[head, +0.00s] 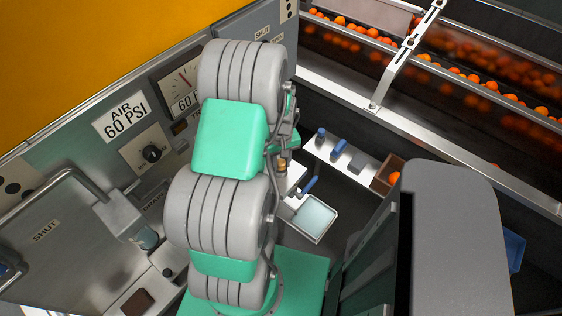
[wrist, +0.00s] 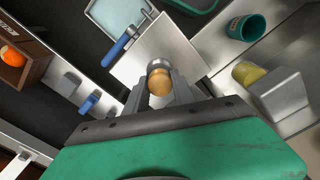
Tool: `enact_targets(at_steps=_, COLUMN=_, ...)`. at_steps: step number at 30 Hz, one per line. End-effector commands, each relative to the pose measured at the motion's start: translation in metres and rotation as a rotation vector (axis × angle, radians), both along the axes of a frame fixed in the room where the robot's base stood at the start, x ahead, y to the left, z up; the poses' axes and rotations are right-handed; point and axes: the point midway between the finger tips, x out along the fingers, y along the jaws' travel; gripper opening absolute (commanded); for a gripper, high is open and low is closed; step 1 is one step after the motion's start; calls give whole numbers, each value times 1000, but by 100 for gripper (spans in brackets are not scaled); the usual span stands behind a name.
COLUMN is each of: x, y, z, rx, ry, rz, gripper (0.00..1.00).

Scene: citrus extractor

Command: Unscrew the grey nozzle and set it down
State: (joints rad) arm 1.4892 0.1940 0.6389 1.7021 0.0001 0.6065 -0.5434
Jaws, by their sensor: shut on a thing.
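In the wrist view my gripper (wrist: 160,93) is shut, its dark fingers on either side of a small rounded piece. This piece has a grey collar (wrist: 158,66) at its far end and a brass-coloured body (wrist: 160,83) nearer the camera. The grey part looks like the nozzle, but I cannot tell whether it is still joined to the brass part. A pale metal plate (wrist: 187,48) lies behind it. In the head view a small brass-coloured part (head: 282,167) shows beside my arm; my arm hides most of the area around my fingertips.
A pale blue tray (head: 312,218) and a blue-handled tool (head: 309,186) lie nearby. A shelf holds small blue and grey items and a wooden box (head: 388,175) with oranges. In the wrist view a green cup (wrist: 248,27) and a yellow cone (wrist: 248,73) sit at right.

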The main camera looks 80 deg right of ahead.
Motion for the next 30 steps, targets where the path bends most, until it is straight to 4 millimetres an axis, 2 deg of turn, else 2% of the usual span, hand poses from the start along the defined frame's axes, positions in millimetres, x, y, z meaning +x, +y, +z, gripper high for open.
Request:
enact_targets(at_steps=5, x=0, y=0, z=0, rx=0, ry=0, rz=16, gripper=7)
enact_targets(at_steps=6, x=0, y=0, z=0, rx=0, ry=0, rz=16, gripper=32)
enact_targets(at_steps=10, x=0, y=0, z=0, rx=0, ry=0, rz=15, gripper=41)
enact_targets(at_steps=16, x=0, y=0, z=0, rx=0, ry=0, rz=10, gripper=41)
enact_targets(at_steps=21, x=0, y=0, z=0, rx=0, ry=0, rz=-131, gripper=41)
enact_targets(at_steps=27, x=0, y=0, z=0, rx=0, ry=0, rz=-145, gripper=41)
enact_targets(at_steps=30, x=0, y=0, z=0, rx=0, ry=0, rz=-241, gripper=41)
